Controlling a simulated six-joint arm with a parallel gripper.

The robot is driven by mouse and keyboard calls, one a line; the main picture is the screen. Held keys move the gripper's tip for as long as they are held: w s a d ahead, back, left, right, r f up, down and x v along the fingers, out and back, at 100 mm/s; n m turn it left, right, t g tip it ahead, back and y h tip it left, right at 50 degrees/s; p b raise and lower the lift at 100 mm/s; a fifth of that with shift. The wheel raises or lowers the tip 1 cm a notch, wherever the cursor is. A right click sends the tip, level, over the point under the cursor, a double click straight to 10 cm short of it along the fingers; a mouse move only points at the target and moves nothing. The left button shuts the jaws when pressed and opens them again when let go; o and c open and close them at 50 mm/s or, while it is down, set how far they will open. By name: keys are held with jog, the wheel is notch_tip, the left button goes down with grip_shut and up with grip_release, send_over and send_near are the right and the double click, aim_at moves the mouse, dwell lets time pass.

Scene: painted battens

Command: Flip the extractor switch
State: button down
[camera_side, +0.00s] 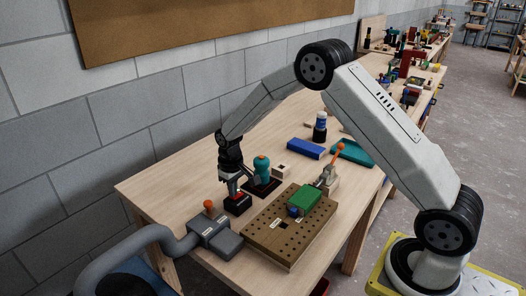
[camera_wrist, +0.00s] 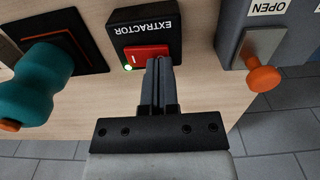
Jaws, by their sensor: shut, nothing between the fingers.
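The extractor switch (camera_wrist: 145,24) is a black box labelled EXTRACTOR on the wooden bench. Its red rocker (camera_wrist: 134,56) shows a white mark at the left end, and a small green lamp (camera_wrist: 127,68) glows beside it. In the side view the switch (camera_side: 237,206) stands near the bench's front left. My gripper (camera_wrist: 159,64) is shut and empty. Its fingertips overlap the right part of the rocker in the wrist view and hide it; I cannot tell whether they touch. In the side view my gripper (camera_side: 232,191) points down right at the switch.
A grey box with an orange-knobbed lever (camera_wrist: 262,75), marked OPEN, stands right of the switch. A teal handle (camera_wrist: 38,82) on a black base stands left. In the side view, a perforated board (camera_side: 268,236) carries a green block (camera_side: 305,199). A blue block (camera_side: 305,148) lies farther back.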

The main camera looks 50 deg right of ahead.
aim_at(235, 198)
jog(key=shift+f, duration=0.35)
dwell(0.3)
jog(key=shift+r, duration=3.55)
jog(key=shift+s+a+r, duration=0.15)
jog(key=shift+s+r, duration=0.1)
jog(key=shift+s, duration=0.25)
jog(key=s+a+r+t, duration=0.1)
jog(key=s, duration=1)
jog(key=s+a+r+t, duration=0.1)
jog(key=s+a, duration=0.1)
jog(key=s, duration=0.9)
jog(key=shift+a+r+t, duration=0.2)
jog(key=shift+a+t, duration=0.05)
jog(key=shift+t, duration=0.05)
